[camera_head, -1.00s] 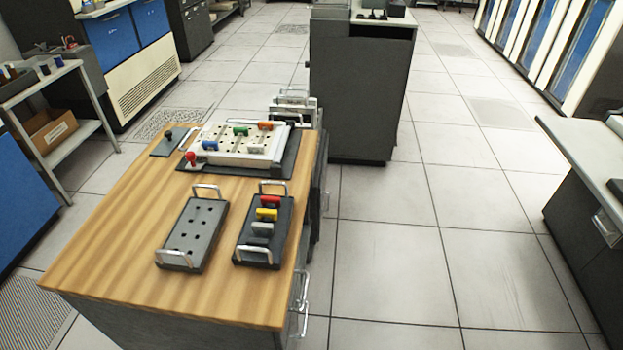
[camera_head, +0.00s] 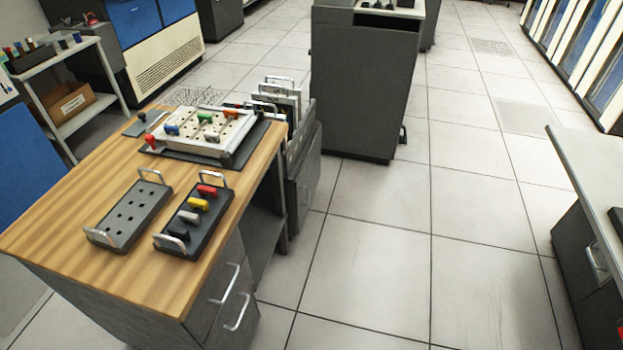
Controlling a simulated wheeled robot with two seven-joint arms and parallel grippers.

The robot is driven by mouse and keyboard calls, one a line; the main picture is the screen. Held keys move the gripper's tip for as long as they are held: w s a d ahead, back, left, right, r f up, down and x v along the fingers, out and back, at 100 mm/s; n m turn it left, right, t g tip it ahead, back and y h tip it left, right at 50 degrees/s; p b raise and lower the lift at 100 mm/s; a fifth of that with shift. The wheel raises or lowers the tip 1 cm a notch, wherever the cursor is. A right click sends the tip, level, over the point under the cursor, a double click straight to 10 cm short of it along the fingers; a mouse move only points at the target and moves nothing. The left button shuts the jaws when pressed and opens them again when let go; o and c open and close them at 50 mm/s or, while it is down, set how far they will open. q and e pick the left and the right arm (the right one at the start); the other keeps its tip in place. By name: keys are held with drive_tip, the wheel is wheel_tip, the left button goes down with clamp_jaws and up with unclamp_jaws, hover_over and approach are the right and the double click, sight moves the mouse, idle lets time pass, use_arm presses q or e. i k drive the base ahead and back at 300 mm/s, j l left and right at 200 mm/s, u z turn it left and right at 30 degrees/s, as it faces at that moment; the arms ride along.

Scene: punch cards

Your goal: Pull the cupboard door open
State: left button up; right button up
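Neither of my grippers is in view. A dark grey cabinet (camera_head: 578,282) under a pale top stands at the right edge, with a metal handle (camera_head: 596,260) on its front; its front looks shut, and part is cut off by the frame. The wooden-topped desk at the left has grey fronts with two metal handles, an upper one (camera_head: 227,284) and a lower one (camera_head: 238,312). Beyond them its side has a dark opening (camera_head: 262,225). I cannot tell which front is the cupboard door.
On the wooden top (camera_head: 75,215) are a grey holed tray (camera_head: 130,212), a tray with coloured plugs (camera_head: 196,228) and a white plugboard (camera_head: 220,140). Grey panels (camera_head: 305,165) stand beside the desk. A dark cabinet (camera_head: 365,85) stands behind. The tiled floor (camera_head: 385,250) between is clear.

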sight(306, 179)
drive_tip(key=i+l+u, duration=0.15)
drive_tip(key=i+l, duration=0.9)
